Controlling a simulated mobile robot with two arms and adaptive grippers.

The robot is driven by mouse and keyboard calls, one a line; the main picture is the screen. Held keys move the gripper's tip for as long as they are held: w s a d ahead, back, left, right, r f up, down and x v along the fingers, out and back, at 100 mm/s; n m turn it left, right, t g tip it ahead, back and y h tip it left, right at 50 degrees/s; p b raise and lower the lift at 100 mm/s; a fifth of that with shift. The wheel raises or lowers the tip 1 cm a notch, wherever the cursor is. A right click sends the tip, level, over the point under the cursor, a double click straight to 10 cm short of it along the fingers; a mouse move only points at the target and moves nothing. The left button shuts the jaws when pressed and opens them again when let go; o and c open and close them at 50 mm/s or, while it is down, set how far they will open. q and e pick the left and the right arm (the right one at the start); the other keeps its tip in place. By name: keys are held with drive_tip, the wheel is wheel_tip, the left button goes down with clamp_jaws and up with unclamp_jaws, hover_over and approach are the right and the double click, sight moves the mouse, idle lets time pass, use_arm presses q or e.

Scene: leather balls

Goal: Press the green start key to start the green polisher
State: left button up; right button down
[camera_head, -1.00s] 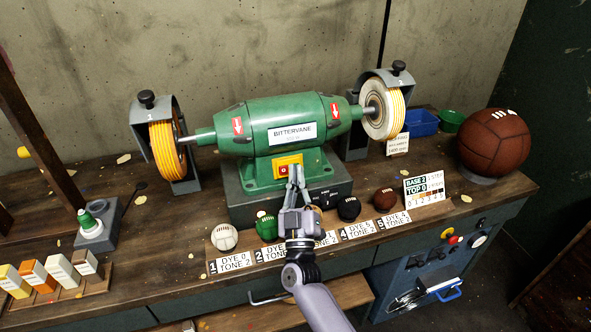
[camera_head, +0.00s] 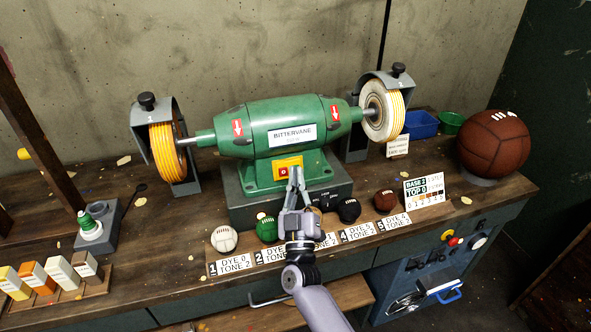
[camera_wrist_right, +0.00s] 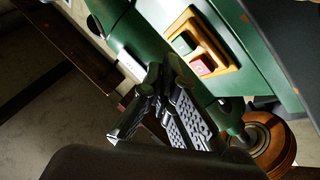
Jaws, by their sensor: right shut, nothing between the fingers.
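The green polisher (camera_head: 262,120) stands on the workbench with a wheel at each end. Its yellow switch plate (camera_head: 279,164) is low on the front, with a red key (camera_head: 283,171). In the right wrist view the plate carries the green start key (camera_wrist_right: 185,43) beside the red key (camera_wrist_right: 202,65). My right gripper (camera_head: 296,171) is shut and empty, its fingertips in front of the plate's right part. They hide the green key in the head view. In the right wrist view the fingers (camera_wrist_right: 160,92) show apart from the green key. My left gripper is not in view.
Several small balls, including a white one (camera_head: 224,238), line the bench front behind dye cards. A large brown ball (camera_head: 493,145) sits at the right. Blue (camera_head: 421,124) and green (camera_head: 451,122) containers are behind it.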

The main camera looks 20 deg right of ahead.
drive_tip(key=shift+w, duration=0.15)
drive_tip(key=shift+w+f, duration=0.1)
drive_tip(key=shift+w, duration=0.2)
drive_tip(key=shift+w+b, duration=0.4)
idle(0.9)
drive_tip(key=shift+f, duration=0.1)
drive_tip(key=shift+s+p, duration=0.7)
drive_tip(key=shift+s, duration=0.1)
